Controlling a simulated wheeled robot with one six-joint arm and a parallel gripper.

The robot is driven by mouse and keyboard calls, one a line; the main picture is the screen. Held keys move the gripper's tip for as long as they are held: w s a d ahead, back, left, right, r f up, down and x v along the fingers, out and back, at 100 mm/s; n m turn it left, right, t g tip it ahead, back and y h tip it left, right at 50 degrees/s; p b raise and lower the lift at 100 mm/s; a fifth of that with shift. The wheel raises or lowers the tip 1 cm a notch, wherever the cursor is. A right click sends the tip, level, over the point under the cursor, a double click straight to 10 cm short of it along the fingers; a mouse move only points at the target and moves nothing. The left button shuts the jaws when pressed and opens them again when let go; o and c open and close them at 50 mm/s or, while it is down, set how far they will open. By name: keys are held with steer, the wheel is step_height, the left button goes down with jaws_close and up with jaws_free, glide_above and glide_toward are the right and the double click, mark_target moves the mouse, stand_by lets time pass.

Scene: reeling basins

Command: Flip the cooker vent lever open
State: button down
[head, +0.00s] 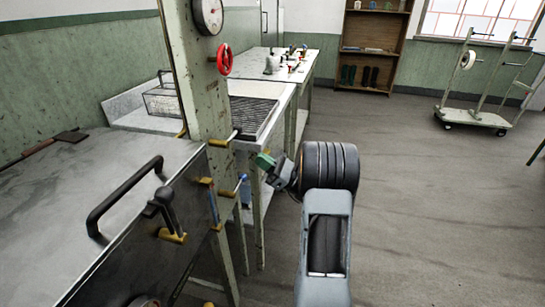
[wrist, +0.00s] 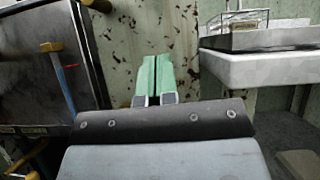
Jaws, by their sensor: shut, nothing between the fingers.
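The steel cooker (head: 95,190) fills the left of the head view, and its dark side (wrist: 40,90) shows at the left of the wrist view. On that side a thin blue lever (wrist: 63,82) hangs downward from a brass-coloured pivot; I take it for the vent lever, but cannot be sure. My gripper (head: 264,161) has green fingers pressed together and empty. In the wrist view the gripper (wrist: 155,72) is right of the lever and apart from it.
A chipped post (head: 205,105) carries a gauge (head: 207,15) and a red handwheel (head: 224,60) beside the cooker. A black handle (head: 120,195) sticks up from the cooker lid. A white basin (wrist: 260,70) stands at the right in the wrist view.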

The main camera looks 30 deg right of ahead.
steer(key=w+a+r+b, duration=0.1)
steer(key=w+a+r, duration=0.2)
steer(key=r, duration=0.3)
steer(key=shift+w+a+r, duration=0.15)
steer(key=shift+a+r, duration=0.05)
stand_by(0.4)
